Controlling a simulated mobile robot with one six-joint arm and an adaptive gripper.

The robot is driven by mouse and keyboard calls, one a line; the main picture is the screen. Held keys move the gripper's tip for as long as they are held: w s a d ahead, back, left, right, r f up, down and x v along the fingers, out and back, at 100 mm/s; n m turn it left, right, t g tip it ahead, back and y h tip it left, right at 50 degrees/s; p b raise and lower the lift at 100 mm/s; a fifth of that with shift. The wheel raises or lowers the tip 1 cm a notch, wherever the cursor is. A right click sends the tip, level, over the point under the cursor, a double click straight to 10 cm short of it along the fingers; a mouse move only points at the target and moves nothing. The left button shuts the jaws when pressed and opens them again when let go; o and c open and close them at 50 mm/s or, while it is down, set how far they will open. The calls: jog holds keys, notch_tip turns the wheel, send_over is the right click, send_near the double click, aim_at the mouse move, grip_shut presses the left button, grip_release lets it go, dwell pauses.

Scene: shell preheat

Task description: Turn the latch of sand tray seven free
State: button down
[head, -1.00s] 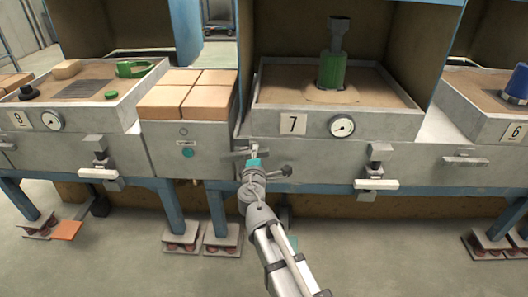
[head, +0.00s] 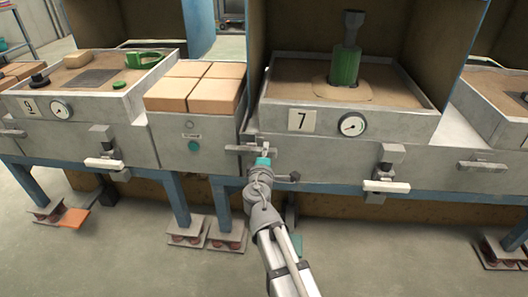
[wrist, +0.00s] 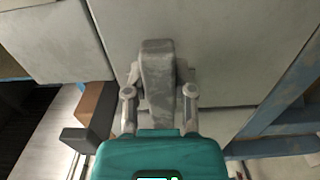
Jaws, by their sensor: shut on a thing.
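Sand tray seven (head: 268,115) stands in the middle of the head view, with a "7" plate and a round gauge on its front. Its left latch (head: 236,149) is a grey bar that looks level in the head view, near the tray's left front corner. My gripper (head: 266,152) is at the right part of this latch. In the wrist view my gripper's two fingers (wrist: 158,100) are shut on either side of the grey latch bar (wrist: 158,65). The fingers hide part of the latch in the head view.
Tan blocks (head: 214,96) lie on a bench at left. Tray nine (head: 85,82) is at the far left. A blue frame leg (head: 220,205) stands below. The floor in front is open.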

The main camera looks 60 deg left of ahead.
jog(key=shift+d, duration=0.1)
jog(key=shift+c, duration=2.2)
grip_release()
jog(key=shift+s, duration=0.2)
jog(key=v, duration=1.1)
jog(key=shift+s+d, duration=0.25)
jog(key=shift+s, duration=0.1)
